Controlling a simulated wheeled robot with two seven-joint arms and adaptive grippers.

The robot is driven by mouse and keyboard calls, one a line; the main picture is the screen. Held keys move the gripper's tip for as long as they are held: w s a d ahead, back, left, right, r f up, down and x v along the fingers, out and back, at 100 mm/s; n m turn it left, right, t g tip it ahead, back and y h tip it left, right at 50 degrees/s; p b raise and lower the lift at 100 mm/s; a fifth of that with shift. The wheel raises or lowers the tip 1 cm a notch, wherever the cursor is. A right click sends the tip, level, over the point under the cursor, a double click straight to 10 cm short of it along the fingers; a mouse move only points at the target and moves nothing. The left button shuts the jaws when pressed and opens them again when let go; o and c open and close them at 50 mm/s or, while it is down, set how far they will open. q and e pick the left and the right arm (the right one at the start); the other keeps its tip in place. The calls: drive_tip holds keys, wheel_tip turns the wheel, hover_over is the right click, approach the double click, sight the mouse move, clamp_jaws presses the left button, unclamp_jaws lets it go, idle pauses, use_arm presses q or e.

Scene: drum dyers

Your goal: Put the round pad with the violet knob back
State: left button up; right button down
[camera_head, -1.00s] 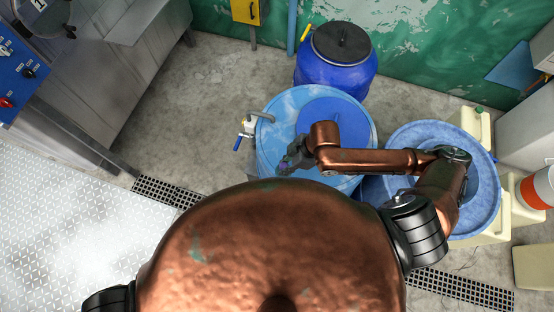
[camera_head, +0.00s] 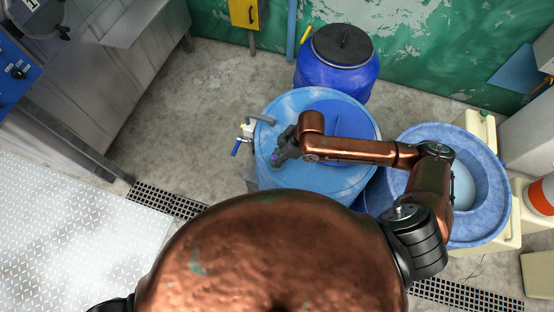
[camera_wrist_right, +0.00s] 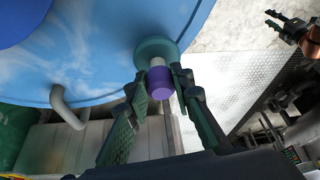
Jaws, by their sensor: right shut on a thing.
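The round pad (camera_wrist_right: 153,48) is a teal disc with a pale stem and a violet knob (camera_wrist_right: 161,90). My right gripper (camera_wrist_right: 160,77) is shut on the stem and knob, with one finger on each side. The pad is over or against the light blue tub (camera_head: 268,112) near its rim; I cannot tell whether it touches. In the head view my right gripper (camera_head: 279,156) is above the left part of this tub, and the pad is mostly hidden. My left gripper (camera_wrist_right: 278,20) shows small in the right wrist view, fingers apart and empty.
A darker blue half-round panel (camera_head: 340,122) covers part of the tub. A tap with a blue handle (camera_head: 237,148) juts out at its left. A blue drum with a black lid (camera_head: 341,45) stands behind. A blue basin (camera_head: 495,205) and cream canisters are at the right.

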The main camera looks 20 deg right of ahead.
drive_tip(key=shift+f, duration=1)
drive_tip(key=c, duration=1.7)
unclamp_jaws()
drive_tip(key=shift+f, duration=0.1)
drive_tip(key=v, duration=1.2)
